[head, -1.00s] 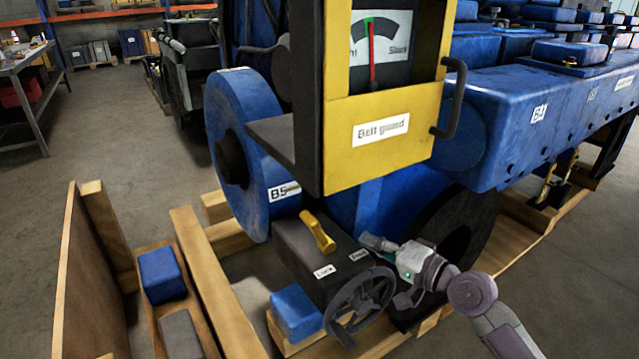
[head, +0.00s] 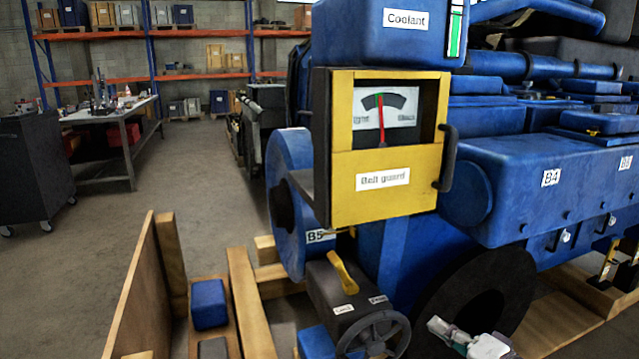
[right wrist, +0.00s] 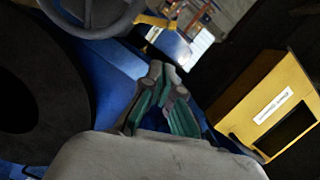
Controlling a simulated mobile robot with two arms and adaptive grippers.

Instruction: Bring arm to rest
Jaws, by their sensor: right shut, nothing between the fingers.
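My right gripper (head: 440,329) is at the bottom of the head view, in front of the dark round opening low on the blue engine (head: 400,245). It is shut and empty, pointing up and left. In the right wrist view its fingers (right wrist: 164,75) are together, with the blue engine side behind them. A handwheel (head: 372,335) on a dark box is left of the gripper, apart from it in the picture. The yellow belt guard (head: 385,205) with a gauge is above; it also shows in the right wrist view (right wrist: 235,105). My left gripper is not in view.
A yellow lever (head: 343,272) tops the dark box (head: 325,285). Wooden beams (head: 248,300) and a wooden panel (head: 140,285) stand at the lower left. A workbench (head: 125,115), a dark cabinet (head: 35,165) and shelving (head: 100,80) are behind. Open floor lies at left.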

